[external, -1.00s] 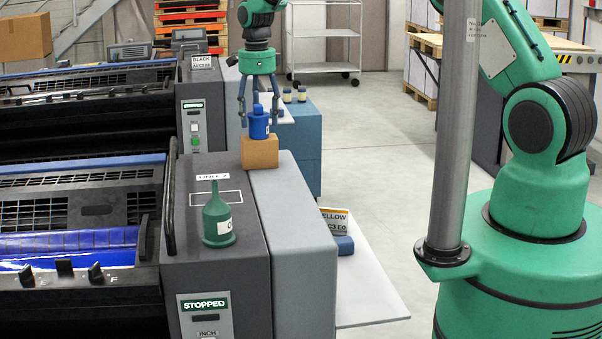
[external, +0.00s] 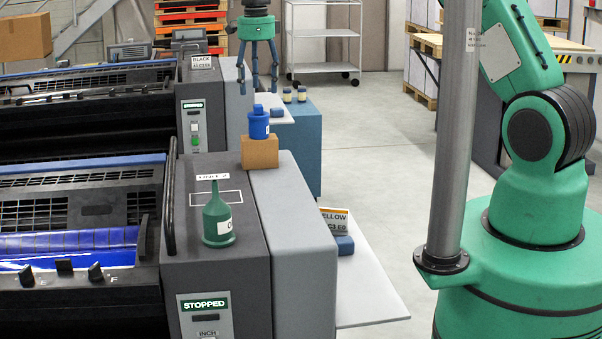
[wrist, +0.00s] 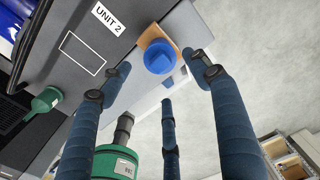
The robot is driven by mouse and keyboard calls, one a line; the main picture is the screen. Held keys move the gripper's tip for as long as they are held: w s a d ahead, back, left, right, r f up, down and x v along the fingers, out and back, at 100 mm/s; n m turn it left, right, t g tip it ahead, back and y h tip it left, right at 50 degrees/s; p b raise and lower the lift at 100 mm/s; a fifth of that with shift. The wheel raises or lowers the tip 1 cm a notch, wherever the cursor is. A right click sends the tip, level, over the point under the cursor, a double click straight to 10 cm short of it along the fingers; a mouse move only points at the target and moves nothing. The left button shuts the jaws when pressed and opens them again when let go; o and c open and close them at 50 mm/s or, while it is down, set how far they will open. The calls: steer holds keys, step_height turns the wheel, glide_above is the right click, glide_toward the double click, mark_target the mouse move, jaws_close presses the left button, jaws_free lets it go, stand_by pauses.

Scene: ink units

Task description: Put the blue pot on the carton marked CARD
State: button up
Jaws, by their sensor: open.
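The blue pot (external: 258,124) stands upright on top of a small brown carton (external: 260,153), which rests on the press unit's top edge. No marking can be read on the carton's visible faces. In the wrist view the pot (wrist: 160,60) is seen from above, covering part of the carton (wrist: 147,36). My gripper (external: 258,88) is open and empty, with its fingers spread above and beyond the pot in the external view. In the wrist view the open fingers (wrist: 155,65) frame the pot without visibly holding it.
A green bottle (external: 217,220) with a tall spout stands on the unit top, left of the carton. Small jars (external: 302,94) stand behind.

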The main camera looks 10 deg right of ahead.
stand_by(0.6)
steer(key=shift+d+r, duration=0.25)
steer(key=shift+r, duration=0.2)
steer(key=s+d+r+n+t, duration=0.1)
steer(key=s+d+r+n, duration=0.3)
steer(key=s+d+r, duration=0.55)
steer(key=s+d+r+n+t, duration=0.2)
steer(key=s+d+r+n, duration=0.35)
steer(key=d+r, duration=0.75)
steer(key=s+d+r+n+t, duration=0.1)
steer(key=s+d+r+n, duration=0.1)
steer(key=s+d, duration=0.5)
steer(key=s+d+r+n, duration=0.2)
steer(key=s+d, duration=0.2)
steer(key=s, duration=0.7)
steer(key=s+d+f+n, duration=0.2)
steer(key=s, duration=0.5)
steer(key=s+d+f+n+t, duration=0.1)
steer(key=s+d+f+n, duration=0.1)
steer(key=s, duration=0.5)
steer(key=shift+d+t, duration=0.3)
steer(key=shift+d, duration=0.2)
steer(key=shift+s+n, duration=0.1)
steer(key=shift+n, duration=0.15)
